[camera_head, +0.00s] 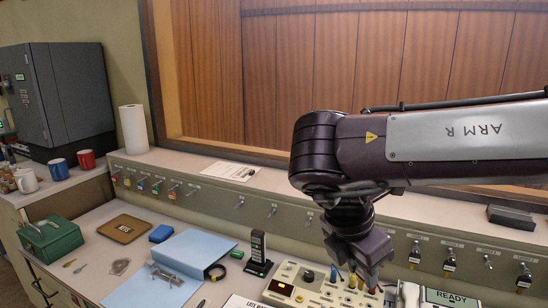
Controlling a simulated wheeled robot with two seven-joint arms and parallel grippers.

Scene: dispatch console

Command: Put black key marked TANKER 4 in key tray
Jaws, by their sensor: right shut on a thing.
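The key tray (123,229) is a flat brown tray with a small label, lying empty on the desk at the left. My right gripper (370,284) points down over the right part of the beige console, far to the right of the tray. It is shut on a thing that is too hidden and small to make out. Keys with dark tags hang from hooks on the right ledge, one (449,264) near the middle and one (524,279) at the far right. I cannot read TANKER 4 on any of them. My left gripper is not in view.
Between tray and gripper stand a blue folder (192,250), a handheld radio (258,250) in its stand and the beige console (300,277) with knobs. A green box (50,240) sits left of the tray. Coloured keys (141,184) hang along the left ledge.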

